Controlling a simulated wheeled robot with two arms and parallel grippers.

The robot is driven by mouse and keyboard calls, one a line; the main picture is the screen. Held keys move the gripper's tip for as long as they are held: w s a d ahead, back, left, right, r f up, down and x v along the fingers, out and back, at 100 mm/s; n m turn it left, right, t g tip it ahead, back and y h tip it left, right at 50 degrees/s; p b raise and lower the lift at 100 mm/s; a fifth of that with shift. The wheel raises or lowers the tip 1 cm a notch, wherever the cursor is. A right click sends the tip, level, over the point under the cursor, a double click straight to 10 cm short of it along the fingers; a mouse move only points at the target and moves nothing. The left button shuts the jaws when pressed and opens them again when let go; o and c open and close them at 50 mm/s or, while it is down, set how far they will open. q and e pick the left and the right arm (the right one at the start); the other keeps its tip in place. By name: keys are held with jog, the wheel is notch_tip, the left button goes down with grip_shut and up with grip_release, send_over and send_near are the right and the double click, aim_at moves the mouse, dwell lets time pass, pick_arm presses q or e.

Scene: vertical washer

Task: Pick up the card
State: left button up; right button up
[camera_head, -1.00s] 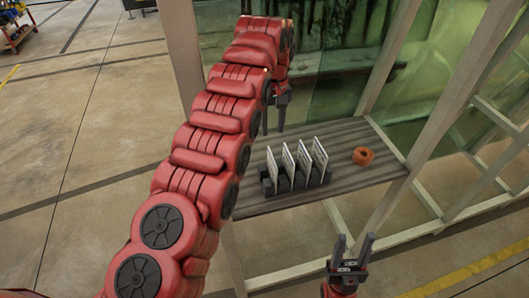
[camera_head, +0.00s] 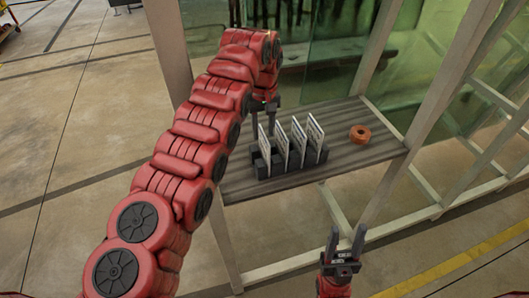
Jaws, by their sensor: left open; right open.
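Several white cards (camera_head: 298,137) stand upright in a row in a dark slotted holder (camera_head: 312,157) on a grey shelf. The leftmost card (camera_head: 263,143) is closest to my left gripper (camera_head: 265,127). My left gripper points down just above and behind that card; its fingers are partly hidden by the arm and card, and I cannot tell whether they touch it. It is open. My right gripper (camera_head: 346,243) is open and empty, fingers up, in front of and below the shelf.
An orange-brown ring (camera_head: 360,134) lies on the grey ribbed shelf (camera_head: 375,151), right of the holder. Pale frame posts (camera_head: 172,60) stand left and right of the shelf, with green glass (camera_head: 335,80) behind.

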aim_at(264, 142)
pick_arm(q)
jog(key=shift+f, duration=0.2)
jog(key=shift+w+f+p, duration=0.1)
jog(key=shift+f+p, duration=0.15)
jog(key=shift+p, duration=0.3)
notch_tip(264, 142, down, 4)
jog(key=p, duration=0.3)
jog(key=shift+d+f, duration=0.15)
jog(key=shift+f, duration=0.2)
grip_shut()
